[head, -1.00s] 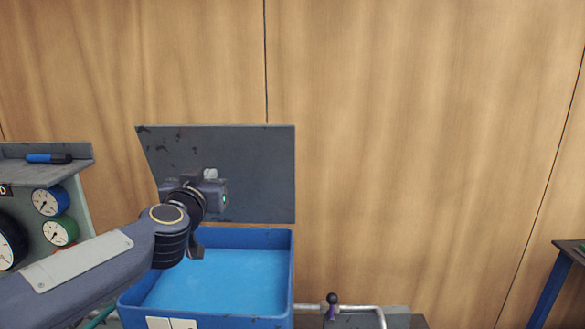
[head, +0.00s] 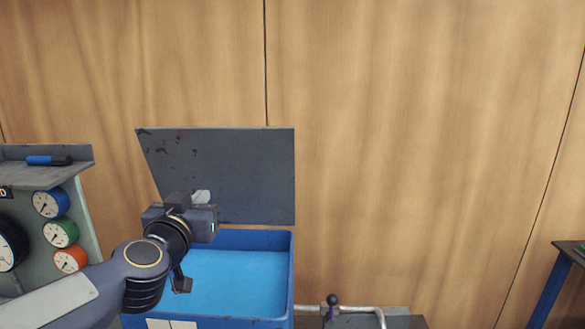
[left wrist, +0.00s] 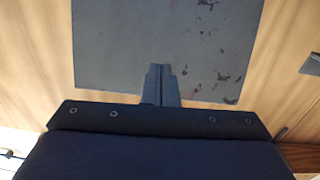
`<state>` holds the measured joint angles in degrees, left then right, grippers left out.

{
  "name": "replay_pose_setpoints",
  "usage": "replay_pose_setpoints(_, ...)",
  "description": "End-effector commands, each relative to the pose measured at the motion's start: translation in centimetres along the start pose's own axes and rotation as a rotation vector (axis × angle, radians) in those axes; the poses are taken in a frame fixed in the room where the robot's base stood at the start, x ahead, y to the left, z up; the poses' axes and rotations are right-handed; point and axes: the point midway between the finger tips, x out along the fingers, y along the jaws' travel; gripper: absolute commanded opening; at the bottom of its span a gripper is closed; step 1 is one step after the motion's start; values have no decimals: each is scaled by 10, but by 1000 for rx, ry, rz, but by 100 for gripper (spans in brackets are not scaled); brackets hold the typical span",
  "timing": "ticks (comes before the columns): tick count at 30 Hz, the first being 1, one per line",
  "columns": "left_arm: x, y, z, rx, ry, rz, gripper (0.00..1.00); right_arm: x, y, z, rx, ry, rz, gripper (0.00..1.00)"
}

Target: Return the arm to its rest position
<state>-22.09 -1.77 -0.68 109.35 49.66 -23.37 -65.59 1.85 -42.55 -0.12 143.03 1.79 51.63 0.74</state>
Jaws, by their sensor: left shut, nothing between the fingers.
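My left arm comes in from the lower left in the head view. My left gripper (head: 202,196) is in front of the grey upright panel (head: 245,170), above the left part of the blue bin (head: 291,270). Its fingers point away from me. In the left wrist view the two fingers (left wrist: 160,70) lie side by side, shut and empty, with the scuffed grey panel (left wrist: 120,40) beyond them. I cannot tell the gap between fingertips and panel. My right gripper is in neither view.
A gauge panel (head: 85,225) with a blue-and-black tool (head: 48,160) on its shelf stands at the left. A bent metal pipe (head: 365,309) and black-knobbed lever (head: 332,300) are right of the bin. A dark table (head: 570,250) stands far right.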

Motion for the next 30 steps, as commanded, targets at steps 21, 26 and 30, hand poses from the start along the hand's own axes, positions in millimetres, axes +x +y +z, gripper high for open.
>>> replay_pose_setpoints(21,-290,-16,250,-390,-1026,109,0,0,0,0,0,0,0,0)
replay_pose_setpoints(26,-298,-18,256,-399,-1059,87,0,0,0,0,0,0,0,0)
replay_pose_setpoints(30,-298,-18,256,-399,-1058,89,0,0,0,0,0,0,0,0)
